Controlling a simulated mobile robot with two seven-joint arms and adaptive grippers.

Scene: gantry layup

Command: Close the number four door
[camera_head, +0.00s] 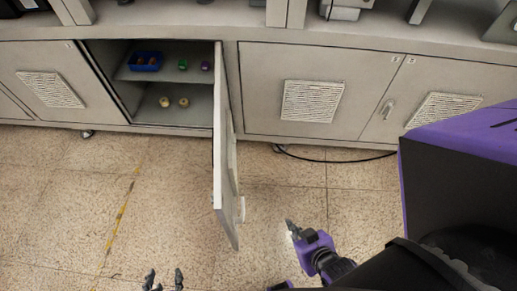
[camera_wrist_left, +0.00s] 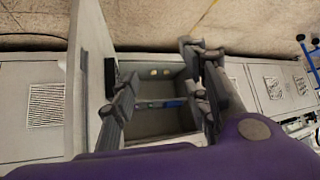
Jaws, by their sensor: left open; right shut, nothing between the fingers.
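One grey cabinet door (camera_head: 222,150) stands wide open in the head view, hinged at the right side of its opening and sticking out toward me. I cannot read a number on it. Its handle (camera_head: 241,209) shows near the free edge. My left gripper (camera_head: 164,279) is open and empty at the bottom edge, left of the door and apart from it. In the left wrist view, my open left gripper (camera_wrist_left: 160,70) faces the open cabinet (camera_wrist_left: 165,120), with the door panel (camera_wrist_left: 92,50) to the left. My right gripper (camera_head: 291,229) is shut and empty, right of the door.
Inside the cabinet, a blue bin (camera_head: 146,62), a green item (camera_head: 183,64) and a purple item (camera_head: 206,66) sit on the upper shelf. Two pale round items are below. Neighbouring doors (camera_head: 262,85) are closed. A black cable (camera_head: 330,160) lies on the floor at right. Tiled floor is clear in front.

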